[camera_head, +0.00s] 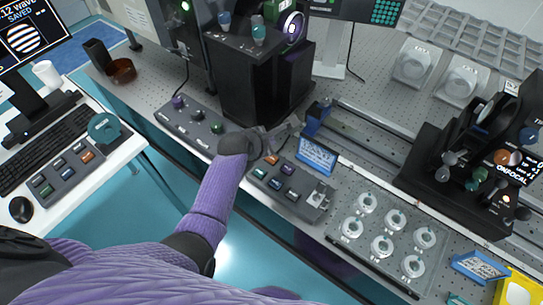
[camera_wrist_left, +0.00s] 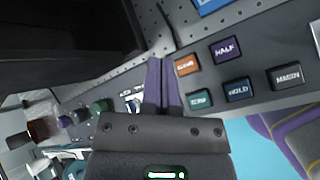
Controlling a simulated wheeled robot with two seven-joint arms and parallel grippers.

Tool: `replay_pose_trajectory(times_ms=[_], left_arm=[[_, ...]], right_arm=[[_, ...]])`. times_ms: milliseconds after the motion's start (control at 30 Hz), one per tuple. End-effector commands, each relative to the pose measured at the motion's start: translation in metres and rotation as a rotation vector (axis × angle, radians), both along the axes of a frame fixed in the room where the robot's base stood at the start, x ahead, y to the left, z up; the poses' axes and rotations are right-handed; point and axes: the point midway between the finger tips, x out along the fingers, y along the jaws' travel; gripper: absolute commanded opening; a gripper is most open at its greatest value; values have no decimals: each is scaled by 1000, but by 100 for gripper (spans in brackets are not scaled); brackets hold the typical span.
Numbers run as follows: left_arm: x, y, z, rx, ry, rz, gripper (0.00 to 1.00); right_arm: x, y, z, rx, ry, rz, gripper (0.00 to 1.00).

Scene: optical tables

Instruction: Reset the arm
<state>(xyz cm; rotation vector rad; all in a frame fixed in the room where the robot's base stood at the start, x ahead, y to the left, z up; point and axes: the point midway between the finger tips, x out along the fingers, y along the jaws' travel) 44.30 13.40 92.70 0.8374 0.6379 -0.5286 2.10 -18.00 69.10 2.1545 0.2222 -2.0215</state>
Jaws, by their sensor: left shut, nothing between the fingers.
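My left arm (camera_head: 213,205), in a purple sleeve, reaches in from the lower left of the head view. My left gripper (camera_head: 290,128) is over the front of the optical table, beside a grey button box (camera_head: 318,200). In the left wrist view its two purple fingers (camera_wrist_left: 163,85) lie together, shut and empty. The button box there carries an orange button (camera_wrist_left: 187,65), a purple HALF button (camera_wrist_left: 226,49), a teal button (camera_wrist_left: 200,99) and a blue HOLD button (camera_wrist_left: 238,90). Whether the fingers touch anything is unclear. My right gripper is not in view.
A tall black instrument (camera_head: 250,75) stands just behind the gripper. A second button box (camera_head: 192,125) lies to its left, a blue sign (camera_head: 316,155) to its right. A tray of round parts (camera_head: 345,245) and a black confocal instrument (camera_head: 430,180) stand farther right. A desk with keyboard (camera_head: 45,145) is at left.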

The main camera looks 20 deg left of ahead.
Motion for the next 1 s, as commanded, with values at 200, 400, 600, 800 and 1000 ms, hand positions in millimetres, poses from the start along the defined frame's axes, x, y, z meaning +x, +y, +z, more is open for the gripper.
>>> replay_pose_trajectory(times_ms=[200,400,600,800,1000], left_arm=[[0,0,0,0,0,0,0],[-50,9,-7,335,23,-334,0],[-139,15,1,814,65,-967,0],[-205,14,21,1074,68,-1457,0],[-256,13,44,1219,35,-1851,0]], right_arm=[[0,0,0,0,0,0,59],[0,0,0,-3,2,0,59],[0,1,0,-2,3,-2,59],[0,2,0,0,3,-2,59],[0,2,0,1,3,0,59]])
